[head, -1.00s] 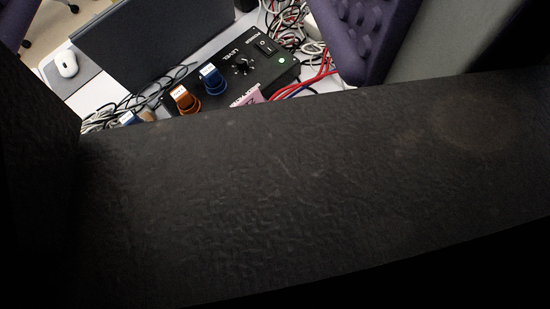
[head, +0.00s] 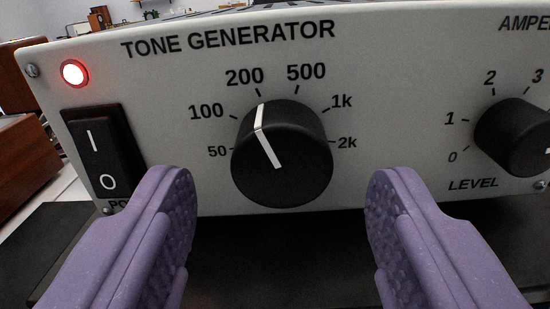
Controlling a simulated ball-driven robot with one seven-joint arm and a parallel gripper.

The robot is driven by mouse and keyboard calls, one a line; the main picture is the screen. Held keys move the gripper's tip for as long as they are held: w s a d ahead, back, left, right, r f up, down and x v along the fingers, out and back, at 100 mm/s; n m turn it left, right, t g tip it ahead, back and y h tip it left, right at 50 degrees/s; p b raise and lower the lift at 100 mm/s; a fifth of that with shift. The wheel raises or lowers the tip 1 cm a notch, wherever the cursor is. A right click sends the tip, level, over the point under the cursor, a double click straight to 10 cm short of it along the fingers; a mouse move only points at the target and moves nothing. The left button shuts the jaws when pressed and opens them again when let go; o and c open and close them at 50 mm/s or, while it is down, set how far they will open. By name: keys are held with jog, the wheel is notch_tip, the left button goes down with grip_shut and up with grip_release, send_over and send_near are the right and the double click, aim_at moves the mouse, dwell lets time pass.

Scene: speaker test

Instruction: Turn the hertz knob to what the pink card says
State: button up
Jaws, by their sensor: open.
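The hertz knob (head: 300,155) is round and black with a white pointer line, in the middle of the pale tone generator's front panel (head: 390,85). Its scale reads 50, 100, 200, 500, 1k and 2k. The pointer leans up and left, toward the 200 mark. My gripper (head: 281,190) is open, its two purple padded fingers in front of the panel, one at the knob's lower left and one at its lower right. Nothing is between them but the view of the knob, and neither finger appears to touch it. The pink card is not in view now.
A black power rocker switch (head: 104,150) and a lit red lamp (head: 75,73) are left of the knob. A black level knob (head: 520,135) is at the right edge. A wooden box (head: 25,160) stands at the far left.

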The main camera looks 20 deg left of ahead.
jog(key=shift+x, duration=1)
jog(key=c, duration=1.1)
jog(key=shift+o, duration=0.2)
jog(key=n+b, duration=0.2)
jog(key=n, duration=0.2)
jog(key=shift+d+n+b, duration=0.1)
jog(key=shift+n+b, duration=0.5)
jog(key=shift+n, duration=1.2)
jog(key=o, duration=1.1)
jog(key=shift+c, duration=0.2)
